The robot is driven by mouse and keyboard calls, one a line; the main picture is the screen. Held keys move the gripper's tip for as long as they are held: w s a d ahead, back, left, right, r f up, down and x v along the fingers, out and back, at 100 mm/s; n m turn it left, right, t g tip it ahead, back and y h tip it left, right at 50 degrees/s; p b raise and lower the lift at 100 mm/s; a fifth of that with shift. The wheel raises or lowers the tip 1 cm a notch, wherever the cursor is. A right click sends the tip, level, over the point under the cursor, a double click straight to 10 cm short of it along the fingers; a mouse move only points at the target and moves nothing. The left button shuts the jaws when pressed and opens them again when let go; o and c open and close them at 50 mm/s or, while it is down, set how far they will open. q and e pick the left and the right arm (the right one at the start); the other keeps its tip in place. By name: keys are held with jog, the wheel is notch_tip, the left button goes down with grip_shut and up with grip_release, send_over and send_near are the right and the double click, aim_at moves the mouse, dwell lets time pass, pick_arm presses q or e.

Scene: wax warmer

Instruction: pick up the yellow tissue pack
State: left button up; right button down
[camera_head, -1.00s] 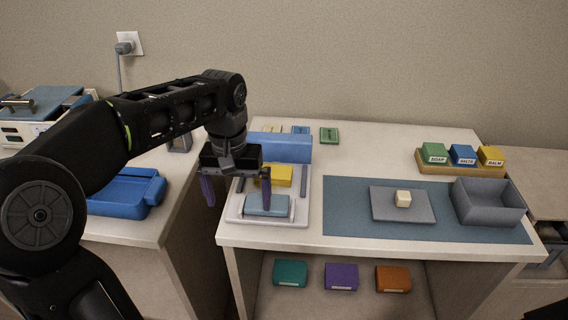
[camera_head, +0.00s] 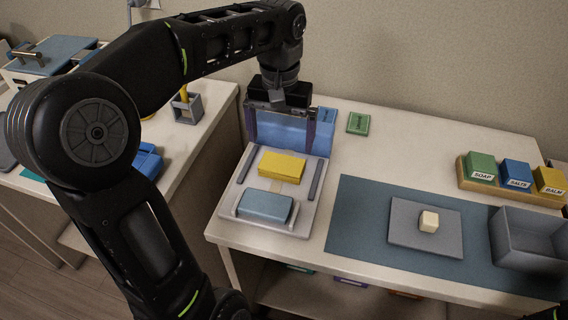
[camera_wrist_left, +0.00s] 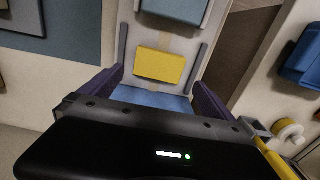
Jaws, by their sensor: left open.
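The yellow tissue pack (camera_head: 282,166) lies flat on a white tray (camera_head: 229,204), between two grey side rails and behind a blue-grey block (camera_head: 265,207). In the left wrist view the yellow pack (camera_wrist_left: 160,65) shows whole, beyond and between the two open purple fingers (camera_wrist_left: 160,95).
A blue mat (camera_head: 349,222) holds a grey plate (camera_head: 404,241) with a cream cube (camera_head: 429,221), beside a grey bin (camera_head: 527,241). A wooden rack with green, blue and yellow boxes (camera_head: 549,180) stands at the back right. A green pack (camera_head: 358,123) lies near the wall.

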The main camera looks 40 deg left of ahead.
aim_at(282, 163)
pick_arm(q)
jog(key=shift+f, duration=1.3)
jog(key=f+p, duration=0.1)
jog(key=f, duration=0.4)
jog(key=shift+w+f, duration=0.1)
jog(key=shift+w, duration=0.1)
jog(key=shift+c, duration=0.2)
jog(key=c, duration=1)
jog(key=shift+c, duration=0.2)
notch_tip(282, 163, up, 10)
